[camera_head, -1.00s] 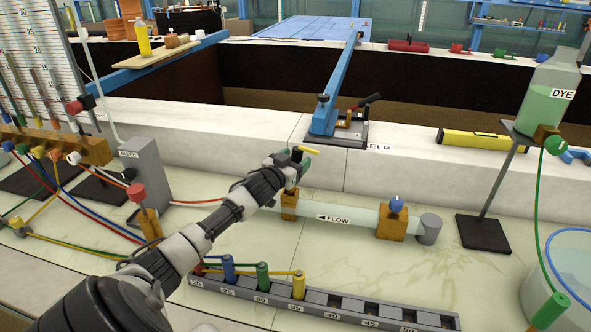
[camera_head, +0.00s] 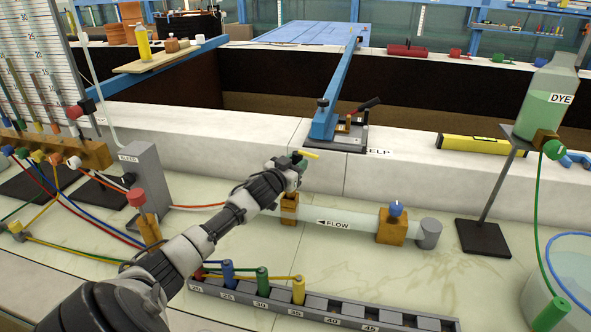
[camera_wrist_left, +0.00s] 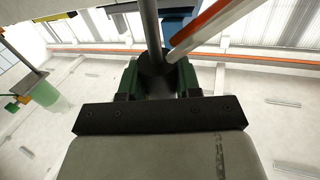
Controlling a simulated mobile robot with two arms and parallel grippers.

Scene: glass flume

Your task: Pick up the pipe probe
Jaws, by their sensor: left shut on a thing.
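My left gripper (camera_head: 292,168) is above the left end of the clear pipe marked FLOW (camera_head: 340,220), by the left orange pipe holder (camera_head: 289,208). A thin yellow piece (camera_head: 308,154) shows at its fingertips. In the left wrist view, its two green fingers (camera_wrist_left: 158,80) are shut on a dark round piece with a grey rod (camera_wrist_left: 151,25), which I take to be the pipe probe. Whether the probe is clear of the pipe is hidden by the gripper. My right gripper is not in view.
A rack with numbered slots (camera_head: 330,308) and colored plugs lies in front of the pipe. A blue valve (camera_head: 396,208) sits on the right holder. The DYE bottle (camera_head: 548,100) stands on a stand at right. A bleed box (camera_head: 145,180) and hoses are at left.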

